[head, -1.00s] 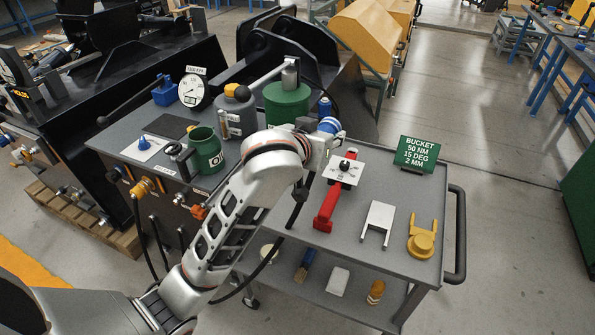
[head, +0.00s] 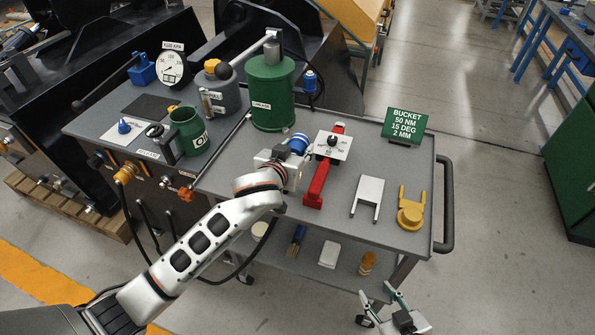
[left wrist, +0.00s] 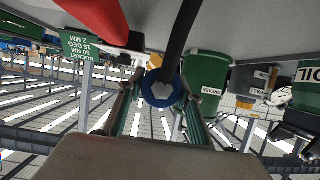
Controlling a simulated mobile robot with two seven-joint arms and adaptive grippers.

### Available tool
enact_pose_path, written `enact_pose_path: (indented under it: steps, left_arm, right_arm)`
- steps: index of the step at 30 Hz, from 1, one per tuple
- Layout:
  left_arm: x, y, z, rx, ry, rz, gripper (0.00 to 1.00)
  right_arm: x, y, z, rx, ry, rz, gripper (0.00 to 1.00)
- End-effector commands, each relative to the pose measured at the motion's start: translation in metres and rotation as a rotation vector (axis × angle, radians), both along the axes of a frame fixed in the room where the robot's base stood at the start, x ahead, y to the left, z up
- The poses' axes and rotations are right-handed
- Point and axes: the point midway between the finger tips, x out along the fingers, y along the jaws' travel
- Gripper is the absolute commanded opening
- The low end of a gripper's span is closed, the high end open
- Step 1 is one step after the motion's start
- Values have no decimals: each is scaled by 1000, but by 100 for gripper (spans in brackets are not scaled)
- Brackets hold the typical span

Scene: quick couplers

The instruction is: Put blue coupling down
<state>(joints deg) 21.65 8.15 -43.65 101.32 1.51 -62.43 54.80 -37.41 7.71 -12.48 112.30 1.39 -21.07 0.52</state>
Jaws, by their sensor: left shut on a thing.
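A blue coupling (head: 298,144) with a pale band is held at the left part of the grey cart top, left of the white dial plate (head: 332,146). My left gripper (head: 291,155) is shut on it. In the left wrist view the coupling shows as a blue ring (left wrist: 152,94) with a pale centre, between the two fingers, and a dark hose passes above it. I cannot tell whether the coupling touches the cart top. My right gripper (head: 383,300) is open and empty, low beside the cart's front right corner.
A red tool (head: 316,186), a grey fork-shaped piece (head: 368,196) and a yellow piece (head: 411,212) lie on the cart top (head: 345,225). A green grease drum (head: 273,95) stands behind the coupling. A green sign (head: 404,125) stands at the back right.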

Motion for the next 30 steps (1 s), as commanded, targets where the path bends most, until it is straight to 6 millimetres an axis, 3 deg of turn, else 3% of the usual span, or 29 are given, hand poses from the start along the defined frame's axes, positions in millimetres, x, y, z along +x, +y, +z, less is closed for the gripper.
enact_pose_path:
  steps: [3, 12, 19, 30]
  left_arm:
    - [0, 1, -24, 2, 0, 0, 6]
    - [0, 0, -45, -1, -2, 0, 6]
    - [0, 0, -78, 2, -1, 0, 6]
    - [0, 0, -83, -1, -1, 0, 6]
  right_arm:
    - [3, 0, 1, 1, -11, 2, 40]
    - [5, -3, -2, -4, -12, 0, 40]
    - [3, -4, -12, -6, -5, 0, 40]
    - [2, -5, -15, -8, -2, 0, 40]
